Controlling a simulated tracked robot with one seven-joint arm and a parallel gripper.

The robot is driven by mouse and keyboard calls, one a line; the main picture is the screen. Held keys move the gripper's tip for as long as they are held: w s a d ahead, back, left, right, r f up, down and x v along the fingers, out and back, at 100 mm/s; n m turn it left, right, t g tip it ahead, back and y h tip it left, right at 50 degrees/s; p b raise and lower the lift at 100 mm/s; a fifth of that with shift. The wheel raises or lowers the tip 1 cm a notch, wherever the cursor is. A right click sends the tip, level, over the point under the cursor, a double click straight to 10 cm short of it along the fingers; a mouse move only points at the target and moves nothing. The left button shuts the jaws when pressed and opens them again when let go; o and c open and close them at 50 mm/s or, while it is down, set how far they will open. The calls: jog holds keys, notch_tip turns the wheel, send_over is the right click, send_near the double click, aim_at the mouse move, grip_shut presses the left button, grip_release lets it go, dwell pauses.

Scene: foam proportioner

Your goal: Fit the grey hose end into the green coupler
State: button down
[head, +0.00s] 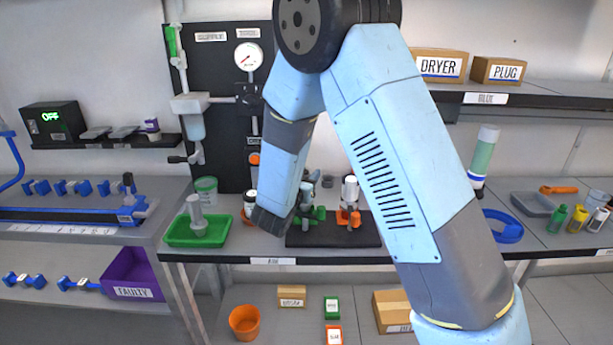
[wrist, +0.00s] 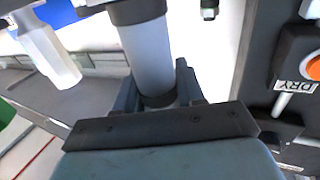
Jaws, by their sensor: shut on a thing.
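My gripper (head: 268,222) is low over the bench, left of the dark coupler base. In the wrist view a pale grey cylinder with dark bands, which looks like the grey hose end (wrist: 148,55), stands between the jaws (wrist: 160,98), and they are shut on it. In the head view I cannot clearly make out the held part behind the gripper. The green coupler (head: 318,213) sits on the dark base (head: 330,237), just right of my gripper and partly hidden by my arm. The held part appears apart from it.
An orange coupler (head: 343,216) with a white-topped piece (head: 350,188) stands on the same base. A green tray (head: 180,236) with an upright grey part (head: 196,215) is at left. A black panel (head: 222,100) with a gauge (head: 248,57) rises behind. A blue ring (head: 505,228) lies at right.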

jog(key=c, duration=0.7)
grip_release()
jog(key=shift+f, duration=0.1)
